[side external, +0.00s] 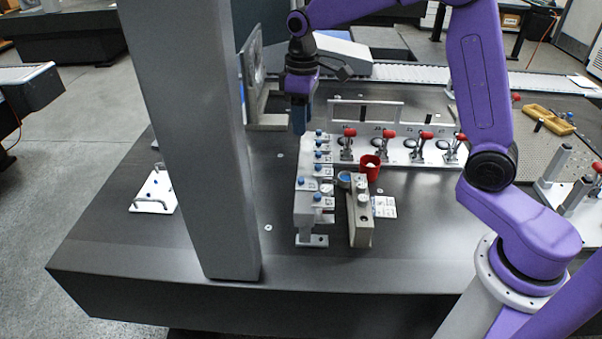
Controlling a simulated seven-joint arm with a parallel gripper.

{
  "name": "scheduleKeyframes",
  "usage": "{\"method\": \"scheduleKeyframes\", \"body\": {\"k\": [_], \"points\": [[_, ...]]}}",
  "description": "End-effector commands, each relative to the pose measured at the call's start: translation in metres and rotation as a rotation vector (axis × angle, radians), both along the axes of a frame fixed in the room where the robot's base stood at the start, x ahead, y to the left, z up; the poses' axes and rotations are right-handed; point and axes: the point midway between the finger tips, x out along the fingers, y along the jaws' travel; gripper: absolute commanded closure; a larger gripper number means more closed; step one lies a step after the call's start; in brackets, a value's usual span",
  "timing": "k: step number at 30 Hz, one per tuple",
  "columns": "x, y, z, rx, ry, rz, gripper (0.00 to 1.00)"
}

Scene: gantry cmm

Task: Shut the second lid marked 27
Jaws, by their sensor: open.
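My gripper (299,118) hangs above the far end of a grey raised block (308,215) and points down. The block carries a row of small light-coloured flaps or lids with blue knobs (315,185), running from the far end toward the front. Their markings are too small to read, so I cannot tell which one is marked 27. Whether each lid stands open or shut is also unclear. I see nothing held in my gripper.
A red cup (371,163) and a beige block (360,222) stand right of the row. Several red-handled clamps (425,138) line a plate behind them. A thick grey column (195,140) rises at the left. The dark table's front (340,272) is clear.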

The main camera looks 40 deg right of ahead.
Motion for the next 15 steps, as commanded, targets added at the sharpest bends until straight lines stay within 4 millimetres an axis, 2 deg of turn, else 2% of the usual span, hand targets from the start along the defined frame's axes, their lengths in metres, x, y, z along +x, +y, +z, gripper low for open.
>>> {"method": "scheduleKeyframes", "body": {"k": [3, 8, 11, 15], "points": [[0.012, -0.007, -0.002, -0.001, 0.003, -0.023, 0.54], [0.017, -0.011, -0.007, -0.001, 0.003, -0.031, 0.54], [0.016, -0.011, -0.017, -0.002, 0.006, -0.031, 0.54], [0.015, -0.011, -0.040, -0.002, 0.007, -0.031, 0.54]]}}
